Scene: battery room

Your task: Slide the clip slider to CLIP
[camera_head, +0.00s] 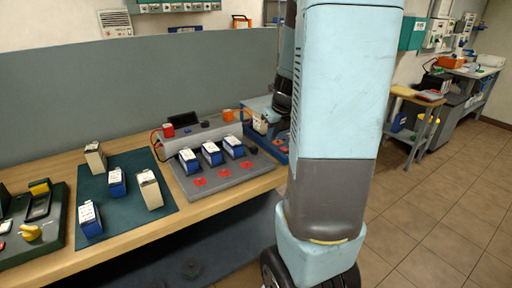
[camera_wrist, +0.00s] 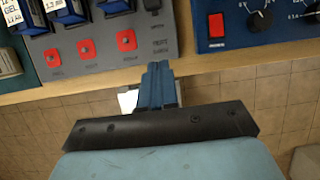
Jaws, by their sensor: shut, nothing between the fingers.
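My gripper (camera_wrist: 158,68) is shut, with its two blue fingers together and nothing between them. In the wrist view it is over the front edge of the bench, in front of the gap between a grey panel and a blue panel. The blue panel (camera_wrist: 240,35) has a red switch (camera_wrist: 216,25) and dark knobs (camera_wrist: 261,21). I cannot make out a slider marked CLIP in either view. In the head view my arm hides my fingertips and much of the blue unit (camera_head: 277,152).
The grey charger panel (camera_wrist: 100,50) has several red squares and a black knob. In the head view it holds blue-and-white batteries (camera_head: 211,153). More batteries stand on a green mat (camera_head: 125,165) to the left. Open tiled floor (camera_head: 430,215) lies to the right.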

